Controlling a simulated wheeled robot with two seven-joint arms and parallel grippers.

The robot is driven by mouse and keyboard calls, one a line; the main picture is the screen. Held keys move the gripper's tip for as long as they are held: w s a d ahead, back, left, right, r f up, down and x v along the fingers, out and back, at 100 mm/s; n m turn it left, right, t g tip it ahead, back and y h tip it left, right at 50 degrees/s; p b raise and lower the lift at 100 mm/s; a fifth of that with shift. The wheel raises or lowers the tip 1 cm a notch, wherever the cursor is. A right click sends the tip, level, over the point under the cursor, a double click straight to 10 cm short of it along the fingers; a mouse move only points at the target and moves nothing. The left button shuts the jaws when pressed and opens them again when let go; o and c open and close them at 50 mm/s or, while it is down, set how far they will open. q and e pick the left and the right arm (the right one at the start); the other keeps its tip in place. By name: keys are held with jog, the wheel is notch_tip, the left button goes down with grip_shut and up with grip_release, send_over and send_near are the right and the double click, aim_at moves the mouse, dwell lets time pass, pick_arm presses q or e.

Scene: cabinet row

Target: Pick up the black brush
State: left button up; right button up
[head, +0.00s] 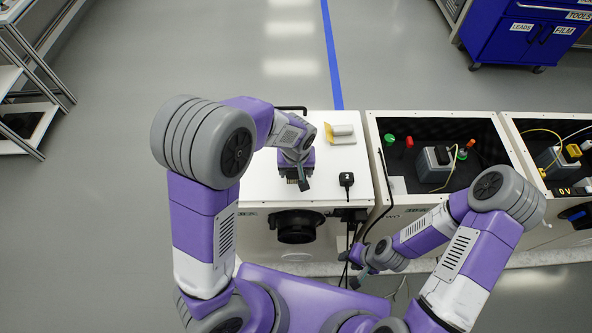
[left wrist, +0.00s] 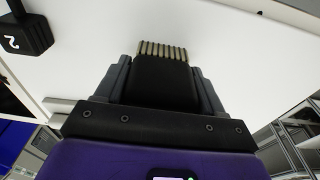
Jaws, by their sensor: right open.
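The black brush (left wrist: 160,80) shows in the left wrist view, with pale bristles pointing away from my wrist. My left gripper (left wrist: 162,88) has one finger along each side of it, and its body fills the space between them. Whether the brush still touches the top is unclear. My right gripper (head: 357,268) is open and empty, low in front of the cabinets, away from the brush.
A small black block (head: 346,180) with a white label lies right of my left gripper. Right of these is a recessed black panel (head: 440,150) with coloured knobs and a grey box. Open floor lies behind the cabinets.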

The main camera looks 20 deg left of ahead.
pick_arm(q)
jog(key=c, duration=0.4)
notch_tip(320, 180, up, 10)
jog(key=p, duration=0.3)
